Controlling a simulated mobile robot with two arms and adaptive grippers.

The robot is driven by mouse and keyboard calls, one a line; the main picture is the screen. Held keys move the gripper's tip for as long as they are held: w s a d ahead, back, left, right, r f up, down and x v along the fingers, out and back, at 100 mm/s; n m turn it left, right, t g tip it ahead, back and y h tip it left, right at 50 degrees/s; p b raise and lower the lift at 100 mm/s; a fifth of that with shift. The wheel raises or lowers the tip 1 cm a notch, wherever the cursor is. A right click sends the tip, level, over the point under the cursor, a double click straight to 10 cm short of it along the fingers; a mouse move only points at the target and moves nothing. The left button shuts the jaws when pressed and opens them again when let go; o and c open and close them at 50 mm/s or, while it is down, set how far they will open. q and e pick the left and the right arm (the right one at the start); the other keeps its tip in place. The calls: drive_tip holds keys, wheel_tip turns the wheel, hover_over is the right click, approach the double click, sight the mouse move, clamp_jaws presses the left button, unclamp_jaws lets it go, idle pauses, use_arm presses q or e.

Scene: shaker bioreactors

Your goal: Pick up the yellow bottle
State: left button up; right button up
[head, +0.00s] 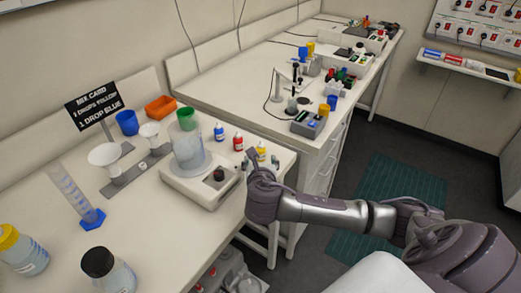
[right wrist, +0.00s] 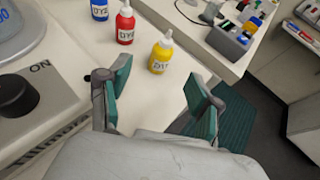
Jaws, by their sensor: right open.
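The yellow bottle (right wrist: 161,55) stands upright on the white bench with a pale nozzle and a dark-lettered label. In the head view the yellow bottle (head: 261,151) is partly hidden behind my right gripper (head: 263,168). In the right wrist view my right gripper (right wrist: 156,97) is open, with teal pads apart and nothing between them. The bottle is just beyond the fingertips, roughly in line with the gap, and not touched. My left gripper is not in view.
A red bottle (right wrist: 125,25) and a blue bottle (right wrist: 100,9) stand left of the yellow one. A stirrer (head: 201,180) with a beaker (head: 190,150) is close on the left. The bench edge lies just right of the yellow bottle, with another bench (head: 225,90) beyond.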

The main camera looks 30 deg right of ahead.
sight(261, 154)
drive_tip(key=x, duration=0.4)
drive_tip(key=shift+w+f, duration=0.15)
drive_tip(key=shift+s+f+p+x, duration=0.15)
drive_tip(key=shift+p+x, duration=0.15)
drive_tip(key=shift+x, duration=1.1)
drive_tip(key=shift+s+f+p+x, duration=0.1)
drive_tip(key=shift+f+p+x, duration=0.15)
drive_tip(key=shift+x, duration=1.1)
drive_tip(key=shift+d+r, duration=0.1)
drive_tip(key=c, duration=1.1)
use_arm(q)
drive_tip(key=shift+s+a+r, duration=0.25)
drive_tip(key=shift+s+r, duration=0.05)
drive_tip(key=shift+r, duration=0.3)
